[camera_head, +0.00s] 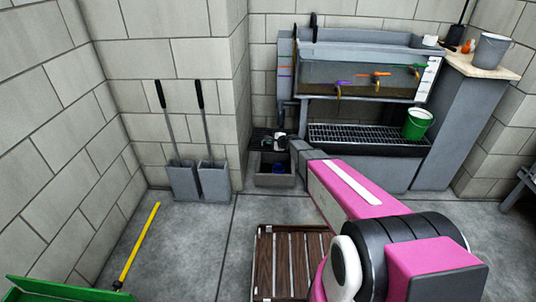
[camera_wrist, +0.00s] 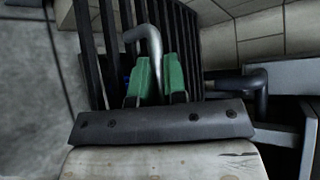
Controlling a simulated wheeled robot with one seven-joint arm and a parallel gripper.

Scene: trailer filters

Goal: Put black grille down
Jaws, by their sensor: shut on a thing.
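The black grille (camera_wrist: 110,50) shows in the wrist view as a row of dark parallel bars. A silver bent handle (camera_wrist: 145,34) rises from it between the green fingers of my gripper (camera_wrist: 158,78), which is shut on the handle. In the head view the grille (camera_head: 261,138) is small and partly hidden by my gripper (camera_head: 280,140). It appears at the upper rear of a grey open box (camera_head: 273,181) on the floor. I cannot tell whether the grille touches the box. Something blue (camera_head: 279,168) shows inside the box.
A grey tank stand (camera_head: 355,50) with a slotted shelf (camera_head: 365,135) and a green bucket (camera_head: 418,124) stands right of the box. Two long-handled dustpans (camera_head: 199,180) lean left. A wooden slatted pallet (camera_head: 292,262) lies in front. The floor between dustpans and pallet is clear.

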